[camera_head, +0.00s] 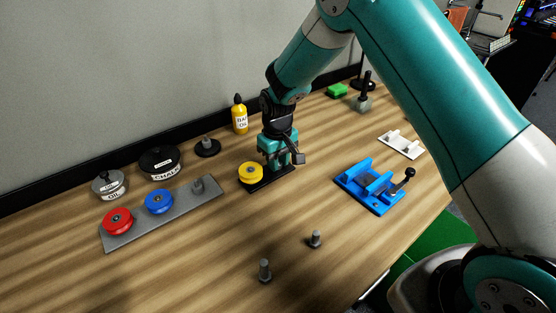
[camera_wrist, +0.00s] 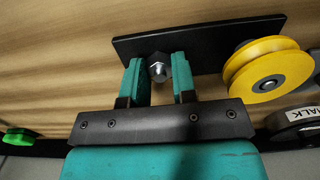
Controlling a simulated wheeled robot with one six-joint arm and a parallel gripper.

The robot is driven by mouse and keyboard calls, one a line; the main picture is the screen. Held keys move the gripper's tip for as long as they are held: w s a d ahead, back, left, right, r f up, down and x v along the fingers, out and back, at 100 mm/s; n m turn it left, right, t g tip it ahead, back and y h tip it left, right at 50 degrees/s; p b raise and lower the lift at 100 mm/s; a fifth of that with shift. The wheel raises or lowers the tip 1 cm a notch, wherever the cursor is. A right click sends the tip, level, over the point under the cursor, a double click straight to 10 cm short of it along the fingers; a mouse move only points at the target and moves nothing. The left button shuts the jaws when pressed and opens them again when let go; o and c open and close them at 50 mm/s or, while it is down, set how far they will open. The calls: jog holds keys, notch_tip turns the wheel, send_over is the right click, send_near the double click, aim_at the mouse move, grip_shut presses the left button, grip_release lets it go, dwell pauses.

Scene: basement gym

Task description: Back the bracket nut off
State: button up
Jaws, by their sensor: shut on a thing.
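The bracket is a flat black plate (camera_head: 258,186) on the bench, with a yellow pulley wheel (camera_head: 250,173) at its left end. In the wrist view the plate (camera_wrist: 215,38) runs across the top and the yellow wheel (camera_wrist: 268,70) is at right. A grey hex bracket nut (camera_wrist: 157,72) with a bolt end sits on the plate. My gripper (camera_wrist: 158,62) has its two teal fingers shut on the nut, one on each side. In the head view my gripper (camera_head: 277,163) points straight down over the plate's right part and hides the nut.
A grey plate (camera_head: 185,212) with red and blue wheels lies at left. Tins and a yellow bottle (camera_head: 240,117) stand behind. A blue vise (camera_head: 372,187) is at right. Two loose bolts (camera_head: 265,271) (camera_head: 315,239) stand in front. Bench between bracket and bolts is clear.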

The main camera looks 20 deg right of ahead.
jog(key=o, duration=0.9)
notch_tip(320, 180, up, 18)
jog(key=shift+f+b, duration=0.25)
jog(key=shift+b, duration=0.7)
